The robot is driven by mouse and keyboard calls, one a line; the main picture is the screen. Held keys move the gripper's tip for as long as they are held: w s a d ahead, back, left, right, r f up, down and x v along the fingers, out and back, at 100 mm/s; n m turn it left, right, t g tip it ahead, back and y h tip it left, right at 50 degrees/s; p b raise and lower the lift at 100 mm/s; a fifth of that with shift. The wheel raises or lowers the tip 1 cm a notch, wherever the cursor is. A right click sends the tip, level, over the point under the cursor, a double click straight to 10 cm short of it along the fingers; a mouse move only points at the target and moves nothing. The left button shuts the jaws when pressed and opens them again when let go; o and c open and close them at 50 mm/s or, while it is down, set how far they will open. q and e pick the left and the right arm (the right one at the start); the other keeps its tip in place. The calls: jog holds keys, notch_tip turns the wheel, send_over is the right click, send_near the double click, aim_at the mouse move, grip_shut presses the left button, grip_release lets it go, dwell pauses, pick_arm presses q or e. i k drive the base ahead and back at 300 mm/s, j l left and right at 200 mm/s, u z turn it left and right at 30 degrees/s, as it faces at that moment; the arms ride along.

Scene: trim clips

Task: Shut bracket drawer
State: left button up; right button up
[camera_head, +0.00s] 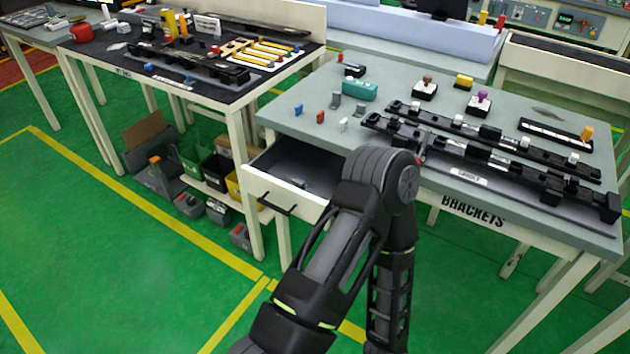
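The bracket drawer (268,184) is pulled out from under the left front of the table marked BRACKETS (310,88). One of my black arms rises in front of the table and covers the drawer's right part. Its bent joint sits at the table's front edge. Neither of my grippers shows, so I cannot see where they are relative to the handle.
Black rails (478,150) and small coloured clips lie on the bracket table. A dark-topped table (120,62) stands to the left, with bins (195,160) on a shelf below it. The green floor (130,250) left of the drawer is clear.

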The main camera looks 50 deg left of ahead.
aim_at(266, 177)
jog(key=u, duration=2)
